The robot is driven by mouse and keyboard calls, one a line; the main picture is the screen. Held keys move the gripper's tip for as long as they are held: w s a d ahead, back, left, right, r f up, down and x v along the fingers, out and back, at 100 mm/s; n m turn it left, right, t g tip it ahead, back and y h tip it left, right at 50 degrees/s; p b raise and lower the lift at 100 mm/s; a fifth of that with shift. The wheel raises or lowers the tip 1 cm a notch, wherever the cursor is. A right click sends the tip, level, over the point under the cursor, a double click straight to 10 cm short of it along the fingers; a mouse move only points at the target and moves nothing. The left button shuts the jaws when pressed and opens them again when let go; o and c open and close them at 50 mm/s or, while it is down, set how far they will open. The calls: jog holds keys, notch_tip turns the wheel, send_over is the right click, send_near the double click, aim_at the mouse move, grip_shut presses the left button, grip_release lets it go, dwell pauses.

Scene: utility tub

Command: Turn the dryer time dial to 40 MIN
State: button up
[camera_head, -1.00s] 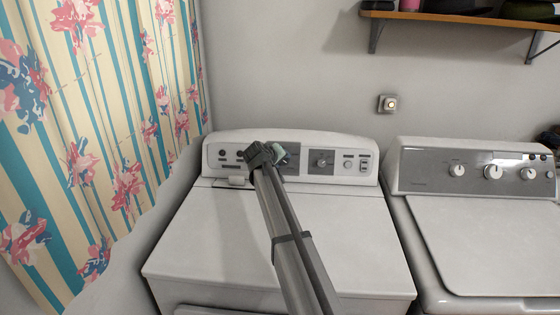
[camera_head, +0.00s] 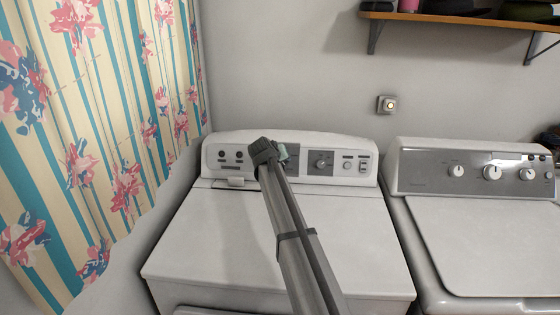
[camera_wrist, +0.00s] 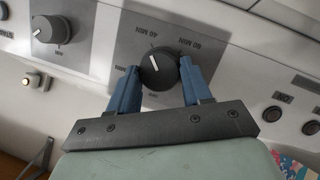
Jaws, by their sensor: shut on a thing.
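The dark round dryer time dial (camera_wrist: 158,68) sits on a grey panel patch in the wrist view. A 40 MIN label (camera_wrist: 160,28) is printed above it in that picture, with a 60 MIN label (camera_wrist: 209,41) to the right. A short white mark on the dial points up and slightly left, close to the 40 MIN label's direction. My gripper (camera_wrist: 160,80) has its blue fingers on both sides of the dial, shut on it. In the head view my gripper (camera_head: 270,152) is at the dryer's back panel (camera_head: 215,160) and hides the dial.
Another knob (camera_head: 321,160) sits right of my gripper on the dryer panel; the wrist view shows a knob (camera_wrist: 50,30) too. A second machine (camera_head: 470,235) stands at right. A striped curtain (camera_head: 100,120) hangs at left. The dryer's top (camera_head: 215,225) is clear.

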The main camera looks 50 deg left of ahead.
jog(key=o, duration=1.1)
jog(key=shift+c, duration=0.2)
jog(key=shift+s, duration=0.1)
jog(key=v, duration=1.3)
jog(key=shift+s+d+r, duration=0.15)
jog(key=shift+s+r, duration=0.05)
